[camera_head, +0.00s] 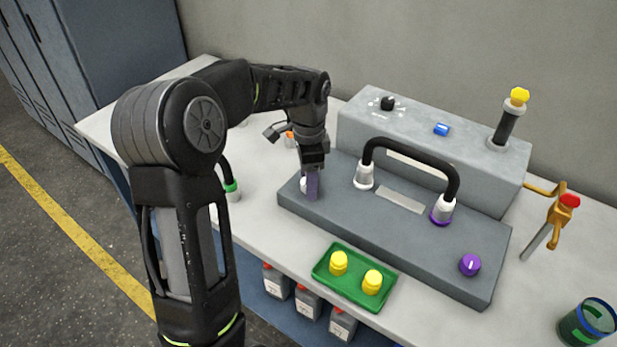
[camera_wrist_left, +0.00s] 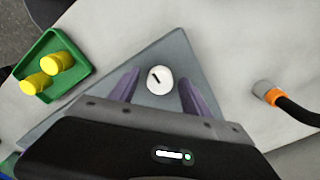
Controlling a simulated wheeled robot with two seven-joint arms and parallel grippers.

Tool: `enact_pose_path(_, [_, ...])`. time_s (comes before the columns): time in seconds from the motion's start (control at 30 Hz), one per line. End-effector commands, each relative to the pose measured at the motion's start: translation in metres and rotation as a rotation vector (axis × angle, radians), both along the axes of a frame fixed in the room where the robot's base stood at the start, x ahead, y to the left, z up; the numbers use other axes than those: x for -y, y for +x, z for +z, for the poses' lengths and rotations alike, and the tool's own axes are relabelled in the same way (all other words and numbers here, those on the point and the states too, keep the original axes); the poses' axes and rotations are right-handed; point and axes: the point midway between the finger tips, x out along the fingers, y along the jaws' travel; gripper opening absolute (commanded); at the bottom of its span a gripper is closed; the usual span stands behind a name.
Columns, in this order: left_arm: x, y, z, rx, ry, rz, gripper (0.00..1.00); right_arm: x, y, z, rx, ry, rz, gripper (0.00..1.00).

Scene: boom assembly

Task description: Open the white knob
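The white knob (camera_wrist_left: 160,80) shows in the left wrist view as a round white disc with a short dark mark, on the grey panel. In the head view it is mostly hidden, with a bit of white (camera_head: 303,184) beside the fingers. My left gripper (camera_head: 312,190) is over the left end of the grey panel (camera_head: 400,232), pointing down. In the left wrist view my left gripper (camera_wrist_left: 160,88) is open, with one purple-grey finger on each side of the knob. I cannot tell whether the fingers touch it. My right gripper is not in view.
A black hose handle (camera_head: 410,150) arches over the panel, right of my gripper. A purple knob (camera_head: 470,265) is at the panel's right end. A green tray (camera_head: 354,302) with yellow pieces lies in front. A grey box (camera_head: 430,140) stands behind.

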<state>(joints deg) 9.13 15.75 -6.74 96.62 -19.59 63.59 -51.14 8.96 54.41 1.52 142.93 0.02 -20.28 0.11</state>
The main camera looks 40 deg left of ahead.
Motion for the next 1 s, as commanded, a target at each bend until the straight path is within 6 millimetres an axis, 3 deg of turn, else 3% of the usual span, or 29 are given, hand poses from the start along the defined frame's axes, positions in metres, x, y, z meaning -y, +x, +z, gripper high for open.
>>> enact_pose_path(0.67, [0.0001,0.0003,0.0006,0.001,-0.001,0.0,0.01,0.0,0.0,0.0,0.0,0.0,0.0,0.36])
enact_pose_path(1.0, [0.0002,0.0004,0.0007,0.001,0.0,0.015,0.0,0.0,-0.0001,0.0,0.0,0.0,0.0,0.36])
